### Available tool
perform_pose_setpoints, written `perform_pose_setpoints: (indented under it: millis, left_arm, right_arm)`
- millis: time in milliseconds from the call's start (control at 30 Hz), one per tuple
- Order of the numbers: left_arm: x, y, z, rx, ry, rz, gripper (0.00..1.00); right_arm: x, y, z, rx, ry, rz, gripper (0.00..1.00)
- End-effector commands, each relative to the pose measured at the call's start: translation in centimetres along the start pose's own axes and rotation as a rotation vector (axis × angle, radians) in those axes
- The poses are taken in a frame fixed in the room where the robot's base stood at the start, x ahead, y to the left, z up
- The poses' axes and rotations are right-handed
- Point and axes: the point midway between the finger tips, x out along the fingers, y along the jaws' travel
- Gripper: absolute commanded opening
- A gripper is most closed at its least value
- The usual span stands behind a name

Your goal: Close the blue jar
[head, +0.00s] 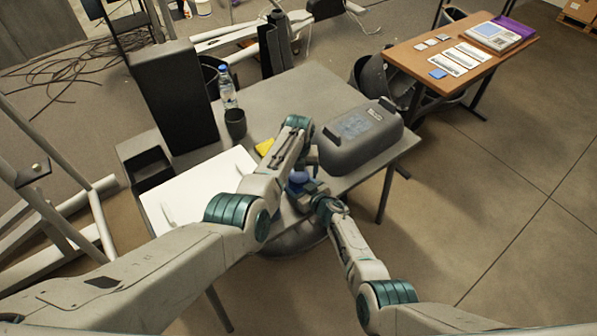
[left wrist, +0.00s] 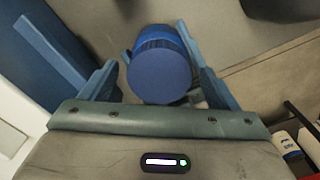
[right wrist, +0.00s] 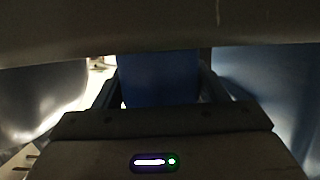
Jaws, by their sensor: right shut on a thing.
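The blue jar (head: 298,178) stands between my two arms near the front edge of the grey table, and its lower part is hidden in the head view. In the left wrist view its round blue top (left wrist: 160,75), with a ribbed rim, lies between the fingers of my left gripper (left wrist: 150,45), which are open with gaps on both sides. Whether the lid sits fully down I cannot tell. In the right wrist view my right gripper (right wrist: 158,75) is shut on the jar's blue body (right wrist: 158,85). The left arm reaches over the jar from above.
A grey bin-like case (head: 362,140) lies right of the jar. A yellow item (head: 264,147), a dark cup (head: 235,124), a water bottle (head: 227,88) and a white board (head: 195,190) are to the left. A wooden side table (head: 470,50) stands at the far right.

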Motion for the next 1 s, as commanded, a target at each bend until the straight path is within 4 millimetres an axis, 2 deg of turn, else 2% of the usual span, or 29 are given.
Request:
perform_pose_setpoints:
  millis: [267, 633, 900, 933, 1000]
  left_arm:
    - [-0.1, 0.0, 0.0, -0.001, -0.001, 0.0, 0.82]
    - [-4.2, 0.0, 0.0, -0.001, -0.002, 0.0, 0.82]
    - [-4.5, 0.0, 0.0, -0.002, -0.001, 0.0, 0.82]
    - [-4.5, 0.0, 0.0, -0.002, -0.001, 0.0, 0.78]
    - [-4.5, 0.1, 0.0, -0.008, -0.001, 0.0, 0.78]
  right_arm:
    - [0.0, 0.0, 0.0, -0.001, 0.0, 0.0, 0.02]
    - [0.0, 0.0, 0.0, -0.001, 0.0, 0.0, 0.02]
    - [0.0, 0.0, 0.0, -0.001, 0.0, 0.0, 0.02]
    - [0.0, 0.0, 0.0, -0.001, 0.0, 0.0, 0.02]
    - [0.0, 0.0, 0.0, -0.001, 0.0, 0.0, 0.02]
